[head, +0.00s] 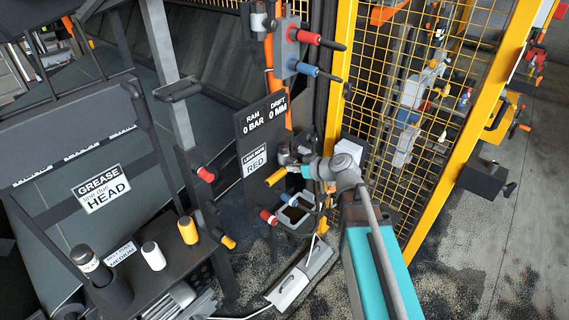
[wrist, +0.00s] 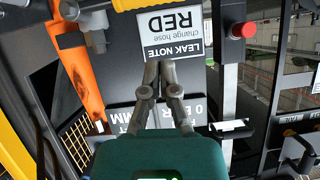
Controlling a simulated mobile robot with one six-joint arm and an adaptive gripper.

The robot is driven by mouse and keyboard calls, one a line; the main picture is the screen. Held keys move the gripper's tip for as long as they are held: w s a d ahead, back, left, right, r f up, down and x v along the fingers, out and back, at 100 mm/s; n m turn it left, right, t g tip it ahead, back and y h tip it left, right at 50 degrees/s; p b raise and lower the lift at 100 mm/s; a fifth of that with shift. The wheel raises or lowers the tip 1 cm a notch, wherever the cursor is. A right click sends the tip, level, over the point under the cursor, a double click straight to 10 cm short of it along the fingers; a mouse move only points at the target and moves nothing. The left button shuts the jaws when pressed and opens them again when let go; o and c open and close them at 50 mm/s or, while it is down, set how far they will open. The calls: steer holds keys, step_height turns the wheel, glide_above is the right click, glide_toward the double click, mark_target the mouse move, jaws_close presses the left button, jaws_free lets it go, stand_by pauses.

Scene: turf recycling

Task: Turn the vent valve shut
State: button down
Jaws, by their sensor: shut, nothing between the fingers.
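No label reading "vent" shows, so I cannot tell for sure which handle is the vent valve. A yellow-handled fitting (head: 275,177) sits by the lower right edge of the dark gauge panel (head: 252,124). In the wrist view, a grey metal fitting (wrist: 88,20) with a bit of yellow beside it shows at the upper left. My gripper (head: 292,164) is close to the yellow handle in the head view. In the wrist view my gripper (wrist: 158,66) is shut and empty, its tips before the leak note (wrist: 170,35), apart from the grey fitting.
A red handle (head: 318,39) and a blue handle (head: 318,71) stick out above. A red knob (head: 206,174) is left of the panel. A dark open box (head: 296,216) is below. Yellow mesh fencing (head: 395,120) stands at right. An orange post (wrist: 76,75) is near my gripper.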

steer(key=p+v, duration=0.2)
steer(key=v, duration=0.3)
steer(key=shift+s+d+r, duration=0.15)
steer(key=shift+s+d, duration=0.05)
steer(key=shift+s, duration=0.05)
stand_by(0.3)
steer(key=s+d+f+m+g+h, duration=0.3)
steer(key=s+d+f+m+h, duration=0.2)
steer(key=d, duration=0.2)
steer(key=s+d+f+m+g+h, duration=0.4)
steer(key=s+d+f+h, duration=0.1)
steer(key=d, duration=0.3)
steer(key=shift+s+m, duration=0.4)
steer(key=shift+s, duration=0.2)
steer(key=shift+a+f, duration=0.1)
stand_by(0.6)
